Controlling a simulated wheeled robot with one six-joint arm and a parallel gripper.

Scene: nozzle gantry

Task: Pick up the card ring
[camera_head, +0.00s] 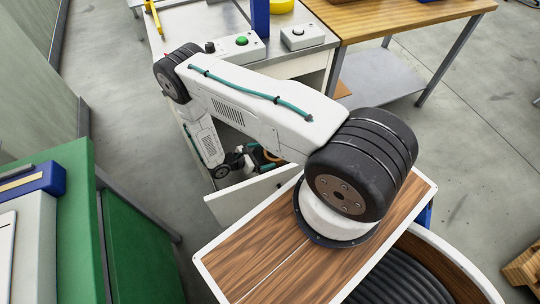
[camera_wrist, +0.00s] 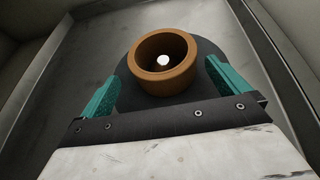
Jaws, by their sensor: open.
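The card ring (camera_wrist: 168,84), a brown-orange ring with a thick wall, shows in the wrist view with its open end facing the camera and a small white spot in its hollow. My gripper (camera_wrist: 164,72) is open, with one teal finger to the left of the ring and one to the right. Gaps show between the ring and both fingers. A dark rounded patch lies behind the ring; I cannot tell what it is. In the head view my gripper (camera_head: 256,158) reaches down into an open drawer (camera_head: 250,194), and the ring is mostly hidden there.
Grey drawer walls and rim surround the gripper in the wrist view. In the head view, a grey-topped bench (camera_head: 205,22) carries a green-button box (camera_head: 240,44) and a white box (camera_head: 302,36). A wooden table (camera_head: 385,16) stands right. A green cabinet (camera_head: 75,235) stands left.

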